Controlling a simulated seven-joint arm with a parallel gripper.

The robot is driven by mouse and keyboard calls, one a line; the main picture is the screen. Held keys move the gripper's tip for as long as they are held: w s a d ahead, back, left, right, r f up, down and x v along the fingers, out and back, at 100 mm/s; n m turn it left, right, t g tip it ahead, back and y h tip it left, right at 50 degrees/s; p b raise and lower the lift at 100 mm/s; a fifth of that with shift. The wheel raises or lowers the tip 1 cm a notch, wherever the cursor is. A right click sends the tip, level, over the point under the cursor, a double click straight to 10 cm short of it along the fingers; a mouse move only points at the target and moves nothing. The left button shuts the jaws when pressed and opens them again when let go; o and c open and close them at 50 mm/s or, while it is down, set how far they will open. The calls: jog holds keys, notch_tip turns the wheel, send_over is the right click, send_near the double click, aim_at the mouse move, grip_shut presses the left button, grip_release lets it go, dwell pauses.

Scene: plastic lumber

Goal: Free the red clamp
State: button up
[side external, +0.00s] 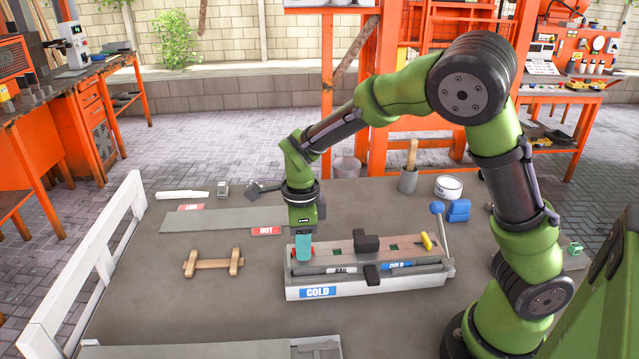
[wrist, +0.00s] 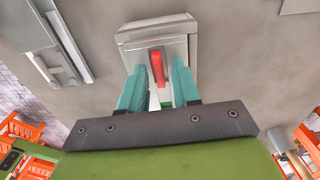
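The red clamp (wrist: 157,66) shows in the wrist view as a narrow upright red piece at the near end of a pale grey fixture. My gripper (wrist: 160,80) has its two teal fingers apart, one on each side of the red clamp. I see no clear contact between the fingers and the red piece. In the side external view my gripper (side external: 303,247) points down at the left end of the fixture (side external: 412,283), which carries a blue COLD label.
A black clamp (side external: 367,243), a yellow piece (side external: 426,241) and a blue-knobbed lever (side external: 437,208) stand along the fixture to the right. A small wooden piece (side external: 212,264) and a grey plank marked HOT (side external: 215,219) lie left.

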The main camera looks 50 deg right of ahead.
jog(key=shift+o, duration=0.8)
jog(key=shift+r, duration=3.5)
